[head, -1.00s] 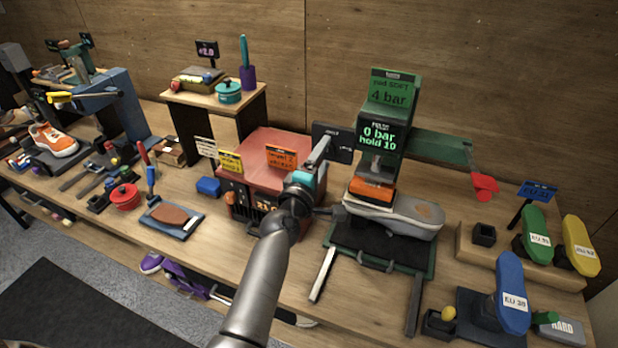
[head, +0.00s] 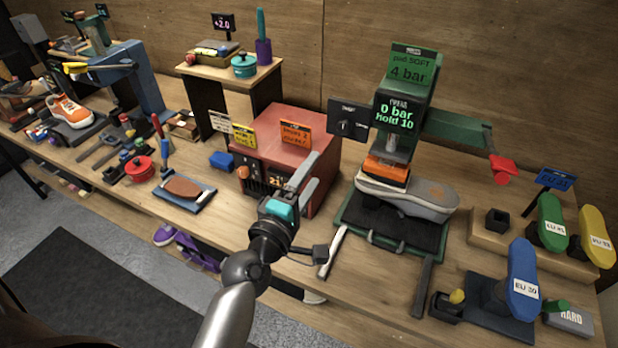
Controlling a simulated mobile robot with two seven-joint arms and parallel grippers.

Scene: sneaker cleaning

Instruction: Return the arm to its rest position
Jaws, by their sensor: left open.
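My left arm comes up from the bottom of the head view. Its left gripper (head: 305,180) is open and empty, in front of the red box-shaped machine (head: 268,140). Its two grey fingers point up and cover part of that machine's front and right side. The gripper is left of the green press (head: 407,110), apart from it. A grey shoe (head: 425,198) sits under the press, with an orange and black block (head: 386,172) on top of it. My right gripper is not in view.
Blue, green and yellow shoe forms (head: 522,280) stand at the right. A tray with a brown pad (head: 184,190) and a red pot (head: 140,168) lie to the left. An orange sneaker (head: 69,110) is at the far left. Purple shoes (head: 185,245) are below the tabletop.

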